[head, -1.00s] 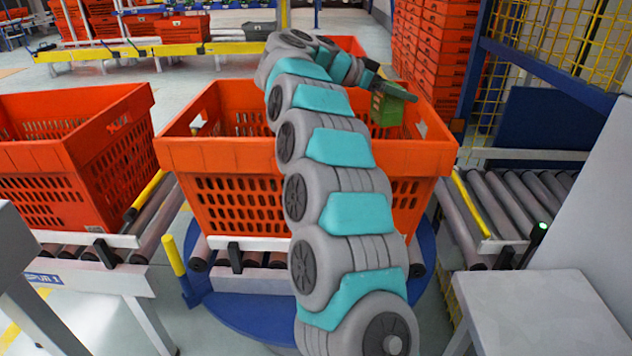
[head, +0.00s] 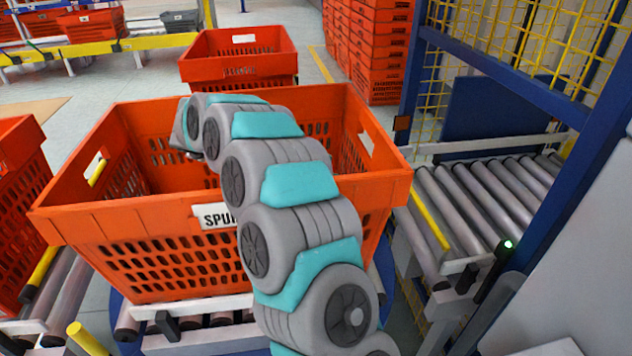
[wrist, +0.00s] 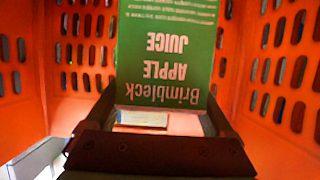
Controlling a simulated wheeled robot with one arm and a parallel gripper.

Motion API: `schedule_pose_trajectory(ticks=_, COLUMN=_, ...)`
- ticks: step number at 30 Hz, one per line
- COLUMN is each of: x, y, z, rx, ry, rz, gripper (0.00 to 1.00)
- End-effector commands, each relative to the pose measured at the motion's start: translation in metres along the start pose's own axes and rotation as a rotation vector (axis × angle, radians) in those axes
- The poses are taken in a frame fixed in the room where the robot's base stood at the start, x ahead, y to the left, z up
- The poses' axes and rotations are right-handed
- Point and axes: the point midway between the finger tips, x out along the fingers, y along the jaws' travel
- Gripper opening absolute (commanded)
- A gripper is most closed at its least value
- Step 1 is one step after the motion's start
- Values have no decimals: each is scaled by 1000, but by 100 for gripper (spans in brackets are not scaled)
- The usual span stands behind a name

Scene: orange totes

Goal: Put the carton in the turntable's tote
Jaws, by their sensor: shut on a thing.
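The carton (wrist: 165,50) is a green apple juice box, upside down in the wrist view, with perforated orange tote walls around it. My gripper (wrist: 160,112) is shut on it, a dark finger at each side. In the head view, the orange tote (head: 130,218) stands on the blue turntable (head: 385,285), with a white label on its near wall. My arm bends over the near rim and its end is down inside the tote. The carton and my fingers are hidden there in the head view. Whether the carton touches the tote floor, I cannot tell.
Another orange tote (head: 15,200) stands at the left. One more (head: 240,62) is behind. A roller conveyor (head: 480,205) and a blue post (head: 570,150) are on the right. Stacked orange totes (head: 370,45) stand at the back.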

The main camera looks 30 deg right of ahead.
Motion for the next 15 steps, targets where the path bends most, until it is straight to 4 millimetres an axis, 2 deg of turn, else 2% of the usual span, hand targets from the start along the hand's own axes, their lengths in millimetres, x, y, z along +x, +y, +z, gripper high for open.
schedule_pose_trajectory(ticks=5, x=5, y=0, z=11, rx=0, ry=0, rz=-1, gripper=12)
schedule_pose_trajectory(ticks=10, x=14, y=0, z=32, rx=-1, ry=1, rz=0, gripper=12)
schedule_pose_trajectory(ticks=15, x=15, y=0, z=36, rx=3, ry=-1, rz=-1, gripper=12)
